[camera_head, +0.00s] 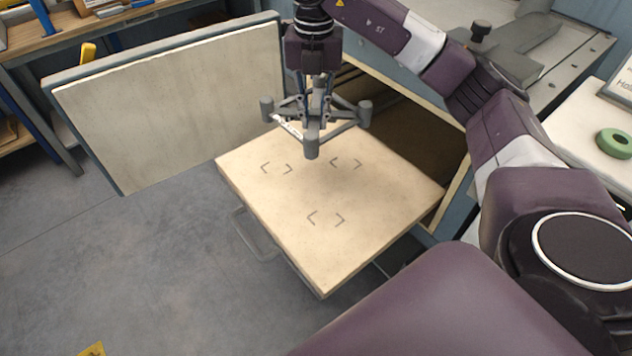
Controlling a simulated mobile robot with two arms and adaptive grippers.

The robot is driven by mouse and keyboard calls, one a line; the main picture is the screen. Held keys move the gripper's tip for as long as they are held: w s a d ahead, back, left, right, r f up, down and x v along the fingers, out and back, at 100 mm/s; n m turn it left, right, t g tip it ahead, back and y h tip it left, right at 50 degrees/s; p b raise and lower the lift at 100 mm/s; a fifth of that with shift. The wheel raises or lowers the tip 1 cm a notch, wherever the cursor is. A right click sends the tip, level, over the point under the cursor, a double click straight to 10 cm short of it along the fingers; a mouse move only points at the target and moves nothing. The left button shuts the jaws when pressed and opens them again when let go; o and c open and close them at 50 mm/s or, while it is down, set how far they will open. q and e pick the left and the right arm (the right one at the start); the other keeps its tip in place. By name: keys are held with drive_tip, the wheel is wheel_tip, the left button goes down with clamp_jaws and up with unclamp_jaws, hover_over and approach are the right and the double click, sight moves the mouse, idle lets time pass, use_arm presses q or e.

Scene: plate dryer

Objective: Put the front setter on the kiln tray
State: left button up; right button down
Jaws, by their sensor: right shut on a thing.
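The kiln tray (335,265) is a pale, square slab pulled out in front of the open kiln. It carries three pairs of dark corner marks and nothing stands on it. My right gripper (318,105) comes down over the far part of the tray and is shut on a grey three-armed setter (312,147). The setter has a stubby round post at each arm's end and a small white label. It hangs roughly level and seems to be above the tray's far edge. My left gripper is not in view.
The kiln door (170,115) with its pale lining stands open at the left. The kiln's dark opening (420,135) is behind the tray. A green ring (614,143) lies on a white surface at the right. A workbench (120,25) stands at the back left.

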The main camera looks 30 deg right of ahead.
wheel_tip(320, 180, down, 9)
drive_tip(key=b, duration=0.1)
hover_over(315, 189)
wheel_tip(315, 189, down, 6)
drive_tip(key=shift+f+p, duration=0.1)
drive_tip(key=shift+p, duration=0.3)
drive_tip(key=shift+f+p, duration=0.35)
drive_tip(key=shift+f, duration=2)
drive_tip(key=c, duration=1.8)
unclamp_jaws()
drive_tip(key=shift+f, duration=0.1)
